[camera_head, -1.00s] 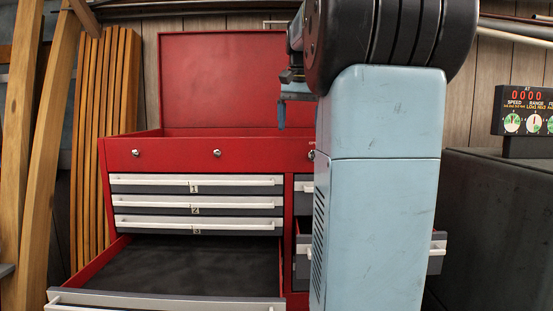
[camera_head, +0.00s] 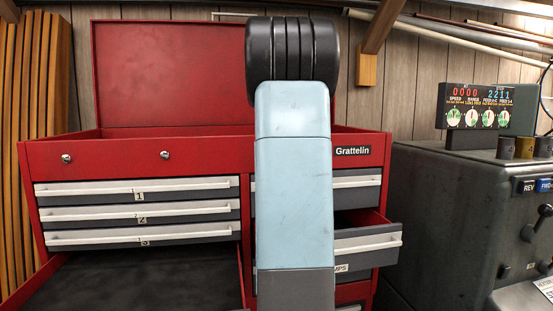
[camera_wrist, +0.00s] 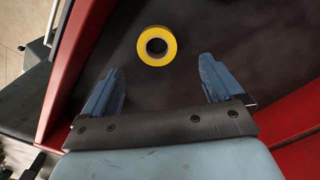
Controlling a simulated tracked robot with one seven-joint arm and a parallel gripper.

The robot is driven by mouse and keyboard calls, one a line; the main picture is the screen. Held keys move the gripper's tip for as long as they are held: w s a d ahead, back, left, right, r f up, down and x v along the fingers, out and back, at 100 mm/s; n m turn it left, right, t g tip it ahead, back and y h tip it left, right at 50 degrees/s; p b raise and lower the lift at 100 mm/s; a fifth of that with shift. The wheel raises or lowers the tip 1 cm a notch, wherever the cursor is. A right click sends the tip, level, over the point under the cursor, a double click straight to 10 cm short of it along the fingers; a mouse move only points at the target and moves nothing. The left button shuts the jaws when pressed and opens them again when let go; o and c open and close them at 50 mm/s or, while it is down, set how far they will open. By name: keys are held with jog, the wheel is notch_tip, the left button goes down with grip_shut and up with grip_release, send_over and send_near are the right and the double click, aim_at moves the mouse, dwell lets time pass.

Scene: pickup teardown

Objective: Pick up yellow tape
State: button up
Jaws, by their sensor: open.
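The yellow tape (camera_wrist: 171,54) is a round roll with a dark core. In the wrist view it lies flat on the dark floor of an open drawer, and I do not see it in the head view. My gripper (camera_wrist: 158,82) shows in the wrist view with its two blue fingers spread wide apart. It is open and empty. The roll appears just beyond the fingertips, between their lines and apart from both. In the head view my gripper is hidden behind my own arm.
A red tool chest (camera_head: 110,155) with an open lid stands ahead. Its large lower-left drawer (camera_head: 150,285) is pulled out. A right-hand drawer (camera_head: 367,243) is partly open. Red drawer walls (camera_wrist: 85,65) flank my gripper. A dark machine (camera_head: 440,200) stands at the right.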

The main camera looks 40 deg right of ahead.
jog(key=shift+s+f, duration=0.2)
jog(key=shift+f, duration=3.65)
jog(key=c, duration=1.1)
jog(key=shift+w+r, duration=0.1)
